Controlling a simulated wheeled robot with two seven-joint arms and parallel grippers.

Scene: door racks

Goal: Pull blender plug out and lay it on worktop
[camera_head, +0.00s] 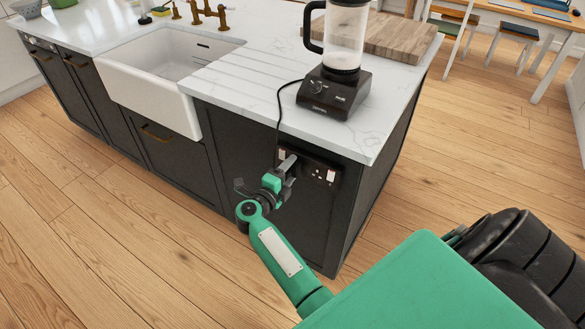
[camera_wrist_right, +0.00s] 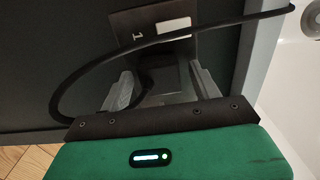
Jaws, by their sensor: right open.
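The blender (camera_head: 335,80), with a black base and clear jug, stands upright on the white marble worktop (camera_head: 255,95). Its black cord (camera_head: 278,105) drops over the edge to the dark double socket (camera_head: 322,175) on the cabinet side. My right gripper (camera_head: 286,168) is at the left half of this socket. The right wrist view shows its grey fingers (camera_wrist_right: 163,88) apart, in front of the socket plate (camera_wrist_right: 185,45), with the cord (camera_wrist_right: 205,33) looping across. My left gripper is out of view.
A wooden board (camera_head: 385,37) lies behind the blender. A white sink (camera_head: 160,85) and brass taps (camera_head: 205,12) are to the left. The worktop has bare room left of and in front of the blender. A table and stools stand at the back right.

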